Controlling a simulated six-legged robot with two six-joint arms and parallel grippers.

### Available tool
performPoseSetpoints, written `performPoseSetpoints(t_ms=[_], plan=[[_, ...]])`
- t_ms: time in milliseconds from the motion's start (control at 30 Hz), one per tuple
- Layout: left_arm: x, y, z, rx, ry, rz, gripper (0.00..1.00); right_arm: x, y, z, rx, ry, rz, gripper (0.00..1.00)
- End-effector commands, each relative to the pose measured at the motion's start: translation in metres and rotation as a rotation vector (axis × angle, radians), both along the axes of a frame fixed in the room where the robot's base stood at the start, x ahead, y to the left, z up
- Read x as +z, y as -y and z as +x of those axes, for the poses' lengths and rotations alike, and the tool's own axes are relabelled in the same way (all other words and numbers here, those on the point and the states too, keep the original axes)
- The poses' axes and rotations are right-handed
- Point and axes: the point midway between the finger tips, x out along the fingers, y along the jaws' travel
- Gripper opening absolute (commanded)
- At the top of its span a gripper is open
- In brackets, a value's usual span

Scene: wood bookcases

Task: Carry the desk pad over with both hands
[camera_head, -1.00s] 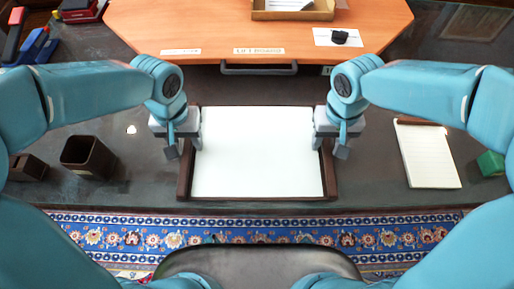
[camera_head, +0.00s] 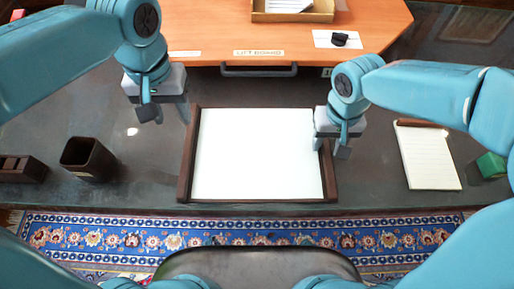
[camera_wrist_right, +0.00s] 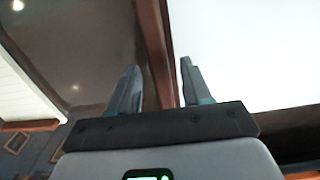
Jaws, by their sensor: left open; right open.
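The desk pad (camera_head: 257,155), a white sheet with dark brown side rails, lies flat on the dark desk in the head view. My left gripper (camera_head: 168,112) is open and empty, above and left of the pad's left rail, apart from it. My right gripper (camera_head: 333,146) is open at the pad's right rail. In the right wrist view the fingers of my right gripper (camera_wrist_right: 157,85) stand apart, with the brown rail (camera_wrist_right: 154,50) between them and the white sheet (camera_wrist_right: 245,50) to one side. Whether the fingers touch the rail cannot be told.
An orange wooden board (camera_head: 230,28) at the back carries an open tray (camera_head: 292,12) and a black item on a white card (camera_head: 338,39). A dark cup (camera_head: 88,158) stands left. A notepad (camera_head: 428,157) and a green block (camera_head: 491,165) lie right.

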Motion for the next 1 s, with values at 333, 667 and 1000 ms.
performPoseSetpoints(t_ms=[333,667,1000], plan=[[0.000,0.000,0.000,0.000,0.000,0.000,0.48,0.074,0.000,0.001,0.000,0.007,0.002,0.48],[0.000,0.000,0.000,0.000,0.000,0.000,0.48,0.114,0.000,0.000,0.001,0.002,0.001,0.48],[0.000,0.000,0.000,0.000,0.000,0.000,0.48,0.115,0.000,0.000,0.001,0.001,0.000,0.48]])
